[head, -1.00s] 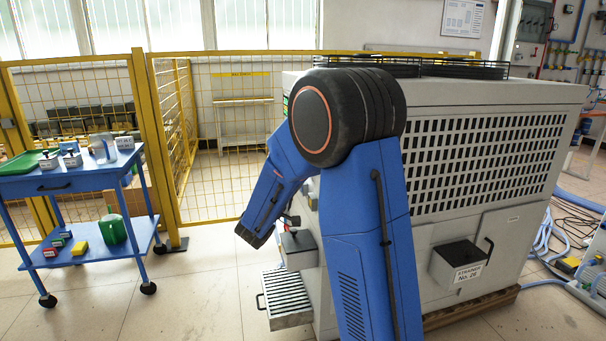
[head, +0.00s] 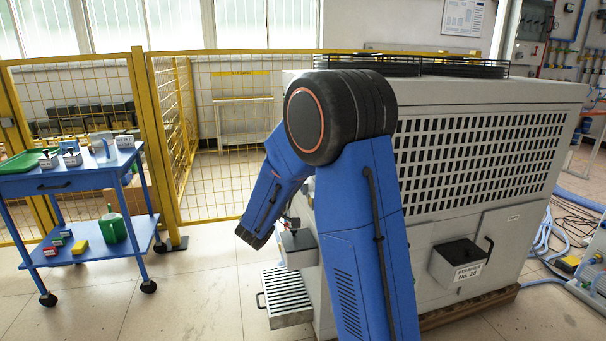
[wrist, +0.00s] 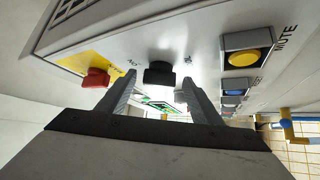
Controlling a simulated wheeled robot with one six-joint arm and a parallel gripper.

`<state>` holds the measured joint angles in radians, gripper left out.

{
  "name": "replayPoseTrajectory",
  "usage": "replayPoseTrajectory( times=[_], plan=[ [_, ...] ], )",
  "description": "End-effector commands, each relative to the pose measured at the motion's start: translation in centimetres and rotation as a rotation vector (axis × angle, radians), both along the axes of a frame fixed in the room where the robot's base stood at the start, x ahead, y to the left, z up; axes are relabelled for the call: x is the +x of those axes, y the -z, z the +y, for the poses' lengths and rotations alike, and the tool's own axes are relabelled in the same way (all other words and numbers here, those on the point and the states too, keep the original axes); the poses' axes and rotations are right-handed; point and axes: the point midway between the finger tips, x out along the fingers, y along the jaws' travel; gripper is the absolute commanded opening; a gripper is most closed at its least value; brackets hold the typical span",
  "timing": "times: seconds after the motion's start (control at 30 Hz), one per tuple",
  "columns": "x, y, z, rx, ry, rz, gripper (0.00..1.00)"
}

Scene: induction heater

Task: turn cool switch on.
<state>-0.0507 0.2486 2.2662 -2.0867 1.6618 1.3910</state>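My gripper (wrist: 159,82) is open, one finger on each side of this switch in the picture. Nothing is seen between the fingers in their grip, and I cannot tell whether they touch the knob. Another small knob is partly hidden by the right finger. In the head view my arm hides the gripper and the switches.
A red switch on a yellow plate (wrist: 95,78) is left of the fingers. A yellow button (wrist: 240,60) marked MUTE and more buttons are on the right. The large grey machine (head: 480,92) stands by a yellow fence (head: 160,150); a blue cart (head: 80,180) is at left.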

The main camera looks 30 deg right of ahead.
Motion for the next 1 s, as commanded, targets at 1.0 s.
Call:
replayPoseTrajectory(
  times=[1.0],
  plan=[
    [-5.4,5.1,12.0,-0.001,-0.004,0.001,0.59]
  ],
)
